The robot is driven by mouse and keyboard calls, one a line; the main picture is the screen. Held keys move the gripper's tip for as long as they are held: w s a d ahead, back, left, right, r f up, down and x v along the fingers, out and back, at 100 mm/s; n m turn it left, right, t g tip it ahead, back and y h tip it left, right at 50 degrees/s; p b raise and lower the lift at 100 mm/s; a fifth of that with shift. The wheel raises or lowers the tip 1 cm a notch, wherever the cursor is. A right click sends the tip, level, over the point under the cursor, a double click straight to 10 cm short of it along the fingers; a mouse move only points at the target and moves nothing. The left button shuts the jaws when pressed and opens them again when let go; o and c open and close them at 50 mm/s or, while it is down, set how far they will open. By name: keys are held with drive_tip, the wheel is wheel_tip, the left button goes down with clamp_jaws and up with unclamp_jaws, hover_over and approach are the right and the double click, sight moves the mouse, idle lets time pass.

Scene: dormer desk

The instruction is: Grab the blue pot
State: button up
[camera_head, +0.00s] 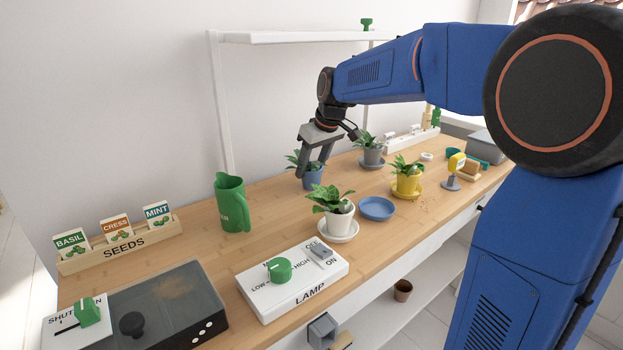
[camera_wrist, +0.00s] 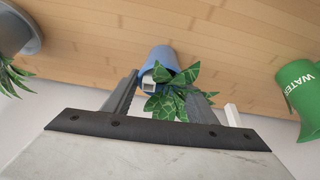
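The blue pot (camera_head: 313,179) holds a leafy green plant and stands upright on the wooden desk near the back. In the wrist view the blue pot (camera_wrist: 160,56) lies just past the fingertips, with its leaves covering part of the rim and the right finger. My gripper (camera_head: 311,172) points down over the plant, one finger on each side of it. In the wrist view my gripper (camera_wrist: 161,86) is open, with the leaves between its fingers. I cannot tell whether a finger touches the pot.
A grey pot (camera_head: 373,156) stands behind to the right. A yellow pot (camera_head: 407,184), an empty blue saucer (camera_head: 376,209) and a white pot (camera_head: 340,220) stand nearer the front. A green watering can (camera_head: 231,205) is to the left. A white shelf (camera_head: 290,37) runs overhead.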

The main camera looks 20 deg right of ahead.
drive_tip(key=c, duration=0.6)
drive_tip(key=shift+r, duration=0.1)
